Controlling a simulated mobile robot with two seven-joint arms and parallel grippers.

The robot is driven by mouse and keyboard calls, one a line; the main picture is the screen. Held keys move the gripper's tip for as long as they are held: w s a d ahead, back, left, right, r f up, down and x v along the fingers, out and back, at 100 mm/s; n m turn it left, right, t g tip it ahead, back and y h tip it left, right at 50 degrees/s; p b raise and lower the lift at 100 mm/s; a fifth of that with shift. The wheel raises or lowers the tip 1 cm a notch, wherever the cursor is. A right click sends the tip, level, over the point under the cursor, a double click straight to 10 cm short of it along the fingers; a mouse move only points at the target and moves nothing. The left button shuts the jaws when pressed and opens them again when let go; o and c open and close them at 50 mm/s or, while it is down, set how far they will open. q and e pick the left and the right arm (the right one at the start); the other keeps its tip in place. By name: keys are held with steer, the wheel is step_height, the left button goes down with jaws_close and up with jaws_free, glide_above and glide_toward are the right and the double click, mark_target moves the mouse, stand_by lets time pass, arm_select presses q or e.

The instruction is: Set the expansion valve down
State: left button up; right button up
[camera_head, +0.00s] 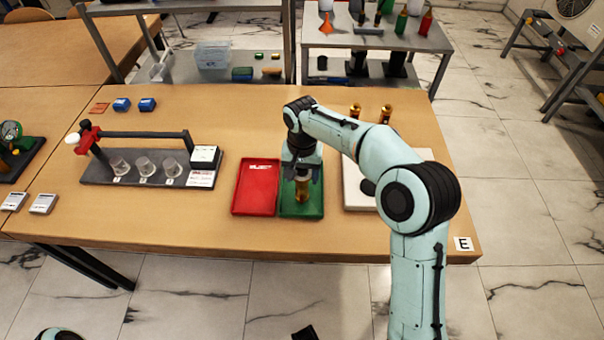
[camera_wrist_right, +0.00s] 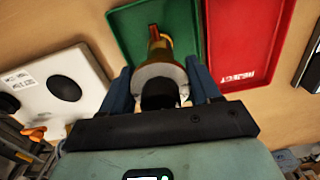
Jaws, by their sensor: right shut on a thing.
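The expansion valve (camera_head: 302,192) is a small brass-coloured piece with a pale round collar and a dark end, as the right wrist view also shows (camera_wrist_right: 157,42). My right gripper (camera_head: 302,178) points down over the green tray (camera_head: 290,210) and is shut on the valve. In the right wrist view the two blue fingers (camera_wrist_right: 162,85) stand on either side of the collar. The valve is over the green tray, roughly upright; whether it touches the tray floor I cannot tell.
A red tray (camera_head: 256,187) lies directly left of the green one. A white board (camera_head: 358,190) is to the right, with two brass pieces (camera_head: 385,113) behind it. A dark rig with glass cups (camera_head: 146,166) stands left. Bare table lies in front of the trays.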

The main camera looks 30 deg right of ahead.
steer(key=o, duration=1.4)
steer(key=shift+f, duration=0.15)
steer(key=shift+c, duration=0.2)
step_height(320, 180, up, 11)
steer(key=shift+r+p, duration=0.1)
steer(key=shift+p, duration=1.05)
steer(key=shift+r, duration=0.65)
